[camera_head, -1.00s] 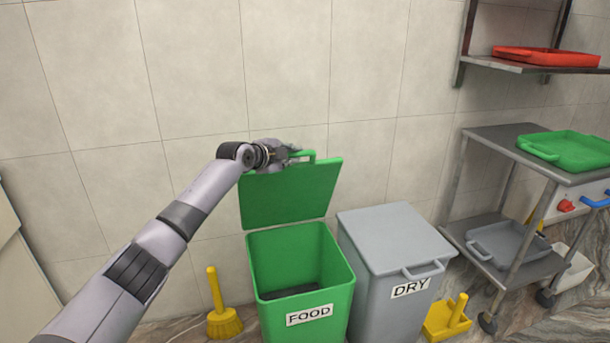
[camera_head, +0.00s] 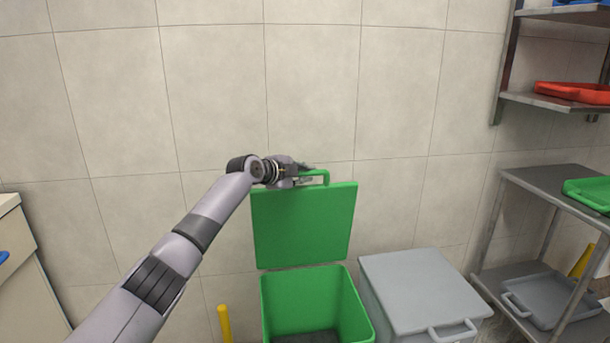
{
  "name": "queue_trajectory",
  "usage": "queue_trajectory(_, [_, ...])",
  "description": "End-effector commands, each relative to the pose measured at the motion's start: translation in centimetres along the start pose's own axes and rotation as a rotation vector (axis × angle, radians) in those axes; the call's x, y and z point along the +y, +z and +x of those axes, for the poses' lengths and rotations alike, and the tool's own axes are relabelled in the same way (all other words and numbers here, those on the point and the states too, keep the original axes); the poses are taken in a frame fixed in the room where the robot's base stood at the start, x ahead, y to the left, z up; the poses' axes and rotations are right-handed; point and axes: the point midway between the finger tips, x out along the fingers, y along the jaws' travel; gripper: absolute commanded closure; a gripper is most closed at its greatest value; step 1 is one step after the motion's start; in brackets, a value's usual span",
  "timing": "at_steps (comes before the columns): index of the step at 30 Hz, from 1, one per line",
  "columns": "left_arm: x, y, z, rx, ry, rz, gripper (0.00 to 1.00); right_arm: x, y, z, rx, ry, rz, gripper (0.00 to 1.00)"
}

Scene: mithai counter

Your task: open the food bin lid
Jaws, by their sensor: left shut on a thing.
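The green food bin (camera_head: 278,307) stands against the wall at the bottom middle, its top open and its dark inside showing. Its green lid (camera_head: 303,226) stands raised, close to upright, at the bin's back edge. The lid's green handle (camera_head: 325,177) is at its top edge. My left gripper (camera_head: 304,175) is shut on the lid handle; its fingers are small and partly hidden in this view. The bin's front and label are below the picture. My right gripper is not in view.
A grey bin with its lid down (camera_head: 415,290) stands right beside the food bin. A metal rack (camera_head: 545,187) with trays is at the right. A yellow handle (camera_head: 224,322) stands left of the bin. A cabinet (camera_head: 18,270) is at the left edge.

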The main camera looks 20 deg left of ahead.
Motion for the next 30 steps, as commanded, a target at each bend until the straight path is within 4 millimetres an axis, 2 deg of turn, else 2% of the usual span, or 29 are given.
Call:
queue_trajectory(10, [0.0,-0.1,0.0,0.001,0.000,0.001,0.65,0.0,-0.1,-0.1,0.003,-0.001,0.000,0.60])
queue_trajectory(22, [-0.1,0.1,-0.4,0.000,-0.001,-0.001,0.65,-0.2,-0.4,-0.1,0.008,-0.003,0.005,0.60])
queue_trajectory(26, [0.0,0.1,-1.6,0.000,-0.002,0.000,0.65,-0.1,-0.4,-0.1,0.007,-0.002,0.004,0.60])
queue_trajectory(30, [0.0,0.1,-3.6,0.000,-0.002,0.004,0.65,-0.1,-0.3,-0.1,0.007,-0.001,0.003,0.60])
